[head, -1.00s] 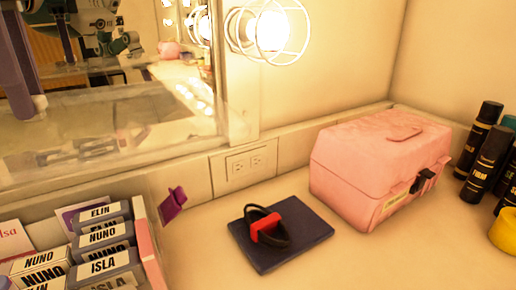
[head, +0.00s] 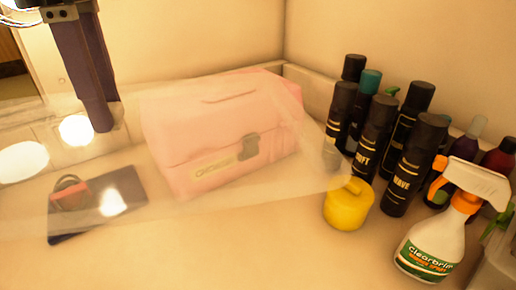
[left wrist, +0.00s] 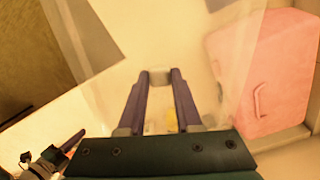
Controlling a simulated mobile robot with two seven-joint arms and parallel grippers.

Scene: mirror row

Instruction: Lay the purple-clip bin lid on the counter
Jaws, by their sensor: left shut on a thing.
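A clear, see-through lid (head: 310,172) spans the left and middle of the head view, above the counter (head: 270,260). The pink case and dark pad show through it. My left gripper (head: 103,128) is shut on the lid near its left part. In the left wrist view the fingers (left wrist: 158,78) close on a pale piece, with the clear lid (left wrist: 222,60) around them. No purple clip can be made out now. What appears to be my right gripper (left wrist: 75,142) shows small at lower left of the wrist view; its opening cannot be judged.
A pink case (head: 215,125) stands behind the lid, with a dark pad (head: 125,190) left of it. Several dark bottles (head: 375,135), a yellow tub (head: 348,210) and a spray bottle (head: 432,245) stand at right. The front middle of the counter looks bare.

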